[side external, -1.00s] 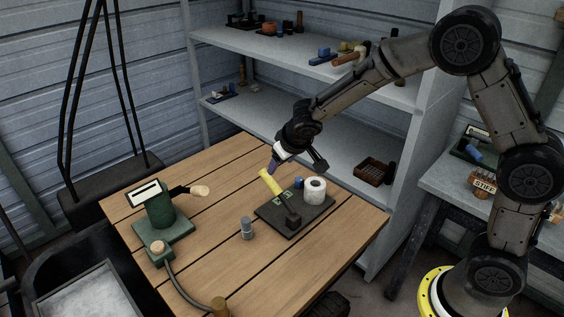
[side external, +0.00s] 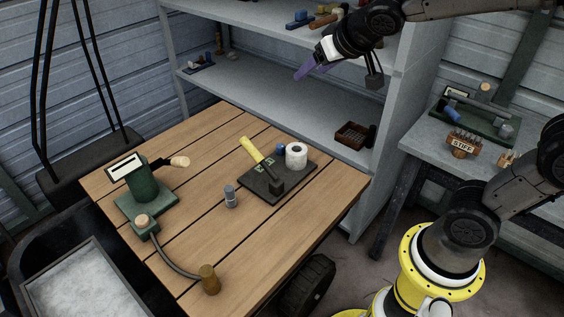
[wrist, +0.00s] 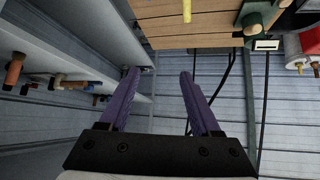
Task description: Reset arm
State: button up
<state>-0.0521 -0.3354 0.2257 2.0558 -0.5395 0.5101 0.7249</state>
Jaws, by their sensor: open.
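My gripper (side external: 304,70) is raised clear of the table, in front of the shelving unit. Its two purple fingers stand apart with nothing between them; the wrist view also shows the open gripper (wrist: 160,76). A hammer with a yellow handle (side external: 251,151) and a dark head lies across a dark board (side external: 258,191) on the wooden table. In the wrist view a yellow piece (wrist: 187,10), seemingly the handle, shows at the top edge, well away from the fingers.
A white roll (side external: 296,156) and a small blue item (side external: 280,149) are on the board. A grey cylinder (side external: 230,196) stands nearby. A green device (side external: 146,182) is at the table's left. Shelves (side external: 262,96) stand behind. A side bench (side external: 424,148) holds a caddy.

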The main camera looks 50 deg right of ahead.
jog(key=s+a+f+n+g+y, duration=0.1)
jog(key=s+f, duration=0.1)
jog(key=s, duration=0.8)
jog(key=s+a+f+n+g+y, duration=0.1)
jog(key=s+a+f+n+g, duration=0.1)
jog(key=s, duration=0.9)
jog(key=shift+s+a+f+y, duration=0.15)
jog(key=shift+a+f+y, duration=0.2)
jog(key=shift+f, duration=0.35)
